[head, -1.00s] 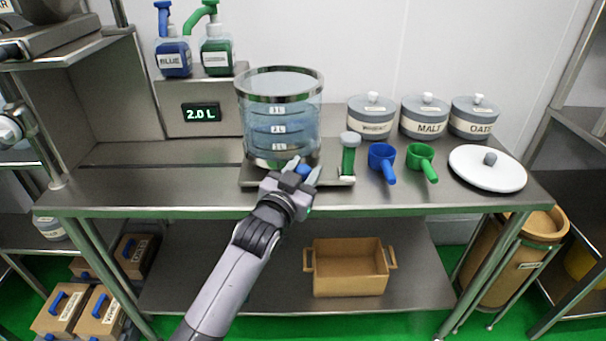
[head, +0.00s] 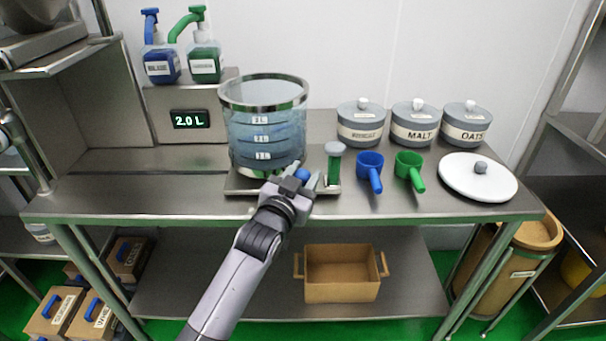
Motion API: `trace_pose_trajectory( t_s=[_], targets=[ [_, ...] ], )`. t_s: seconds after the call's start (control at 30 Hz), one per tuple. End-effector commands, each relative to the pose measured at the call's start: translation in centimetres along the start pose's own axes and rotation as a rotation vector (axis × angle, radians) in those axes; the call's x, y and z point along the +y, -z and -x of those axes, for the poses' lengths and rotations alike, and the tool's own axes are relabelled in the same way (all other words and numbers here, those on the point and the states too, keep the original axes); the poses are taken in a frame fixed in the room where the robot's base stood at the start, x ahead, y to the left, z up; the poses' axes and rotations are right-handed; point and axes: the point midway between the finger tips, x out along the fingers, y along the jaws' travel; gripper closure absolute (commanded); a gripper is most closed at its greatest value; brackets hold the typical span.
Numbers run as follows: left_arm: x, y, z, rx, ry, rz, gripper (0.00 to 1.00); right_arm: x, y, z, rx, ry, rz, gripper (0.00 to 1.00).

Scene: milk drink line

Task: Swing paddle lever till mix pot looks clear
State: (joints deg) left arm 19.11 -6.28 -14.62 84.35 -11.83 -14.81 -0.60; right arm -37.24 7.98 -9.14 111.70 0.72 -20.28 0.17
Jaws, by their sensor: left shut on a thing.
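The clear mix pot (head: 264,130) with a metal rim stands on a low metal base (head: 238,184) on the bench. It holds a bluish, see-through liquid and has white level labels on its wall. My left gripper (head: 303,178) is at the pot's front right foot. It is shut on the blue-ended paddle lever (head: 302,174), most of which the fingers hide. A green upright cylinder with a grey cap (head: 334,162) stands just right of the gripper. My right gripper is not in view.
A display (head: 190,119) reads 2.0 L below a blue pump bottle (head: 162,66) and a green one (head: 205,62). Blue (head: 370,168) and green (head: 409,168) scoops, lidded jars (head: 414,122) and a white lid (head: 478,177) stand right. A box (head: 342,275) sits on the lower shelf.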

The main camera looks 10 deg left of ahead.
Motion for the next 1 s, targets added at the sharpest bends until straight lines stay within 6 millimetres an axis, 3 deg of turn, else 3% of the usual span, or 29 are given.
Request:
trace_pose_trajectory(
  t_s=[0.03,0.67,0.7,0.73,1.0],
  targets=[
    [0.04,0.92,-0.09,0.020,-0.001,0.001,1.00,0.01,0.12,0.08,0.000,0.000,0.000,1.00],
    [0.10,0.85,-0.08,0.020,-0.001,0.001,1.00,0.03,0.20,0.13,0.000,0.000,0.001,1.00],
    [0.10,0.84,-0.08,0.020,-0.001,0.001,0.47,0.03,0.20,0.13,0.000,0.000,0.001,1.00],
    [0.10,0.81,-0.08,0.019,-0.001,0.001,0.37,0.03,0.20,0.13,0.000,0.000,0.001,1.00],
    [0.04,0.32,-0.02,0.008,-0.001,0.000,0.36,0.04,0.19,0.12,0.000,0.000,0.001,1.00]
  ],
)
